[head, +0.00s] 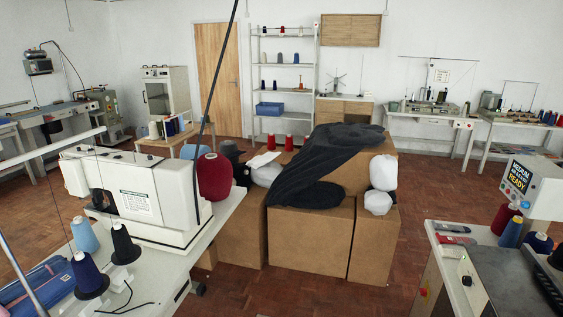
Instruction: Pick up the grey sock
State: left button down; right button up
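A long dark grey fabric piece (325,160), shaped like a sock, lies draped over the brown boxes (310,238) in the middle of the room. Its wider part rests on the higher box at the back right. Its lower end hangs forward to the left, over the front box's top. No other grey sock shows clearly. Neither of my grippers is in view.
A white machine (135,200) on a table fills the left front. Another worktable (470,236) stands at right. Brown floor (425,195) is clear between.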

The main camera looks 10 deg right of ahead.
aim_at(455, 228)
jog(key=i+l+z, duration=0.15)
jog(key=i+z, duration=0.25)
jog(key=i, duration=0.3)
jog(key=i+j+z, duration=0.1)
jog(key=i+z, duration=0.35)
jog(key=i, duration=0.3)
jog(key=i+l, duration=0.15)
jog(key=i, duration=0.3)
jog(key=i+l, duration=0.15)
jog(key=i, duration=0.25)
jog(key=i+l, duration=0.2)
jog(key=i, duration=0.25)
jog(key=i+l+z, duration=0.15)
jog(key=l, duration=0.25)
jog(key=i+l+z, duration=0.15)
jog(key=i+l, duration=0.1)
jog(key=l, duration=0.1)
